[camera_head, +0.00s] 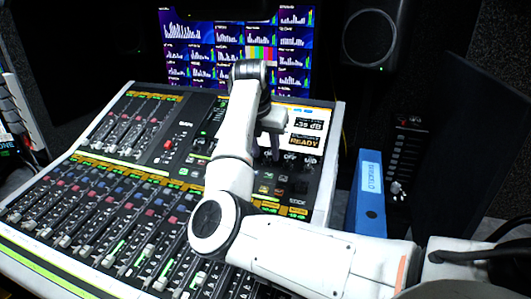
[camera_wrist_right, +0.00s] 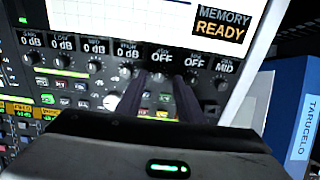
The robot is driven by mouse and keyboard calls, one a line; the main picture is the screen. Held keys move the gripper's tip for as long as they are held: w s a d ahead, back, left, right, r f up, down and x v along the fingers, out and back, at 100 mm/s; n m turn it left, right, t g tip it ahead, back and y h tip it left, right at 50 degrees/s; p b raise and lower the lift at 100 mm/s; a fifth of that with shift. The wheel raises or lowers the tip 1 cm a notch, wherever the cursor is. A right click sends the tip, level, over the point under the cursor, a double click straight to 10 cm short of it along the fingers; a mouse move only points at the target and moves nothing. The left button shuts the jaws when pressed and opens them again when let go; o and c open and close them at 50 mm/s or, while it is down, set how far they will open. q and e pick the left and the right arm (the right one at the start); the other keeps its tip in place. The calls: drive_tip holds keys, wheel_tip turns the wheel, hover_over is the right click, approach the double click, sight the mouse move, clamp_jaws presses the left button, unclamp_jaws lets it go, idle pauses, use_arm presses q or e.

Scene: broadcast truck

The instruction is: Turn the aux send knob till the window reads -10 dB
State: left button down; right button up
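The mixing console (camera_head: 338,150) has a small screen window that reads -39 dB (camera_head: 309,124) in the head view. My right gripper (camera_head: 270,152) points down over the console's knob section, below the screen. In the right wrist view its two dark fingers (camera_wrist_right: 164,84) stand apart, with a gap between them. Their tips reach a row of small dark knobs, and a knob (camera_wrist_right: 160,79) under an OFF label shows between them; I cannot tell whether they touch it. Which knob is the aux send is too small to read. My left gripper is not in view.
A MEMORY READY box (camera_wrist_right: 221,22) shows on the screen. Other knobs (camera_wrist_right: 95,66) sit close on both sides. A blue binder (camera_head: 370,205) labelled TARUCELO stands right of the console. Several faders (camera_head: 110,215) fill the left. Monitors (camera_head: 290,50) and a speaker (camera_head: 372,38) are behind.

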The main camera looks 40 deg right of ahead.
drive_tip(key=shift+x, duration=1)
drive_tip(key=shift+c, duration=0.4)
clamp_jaws()
drive_tip(key=shift+w, duration=0.1)
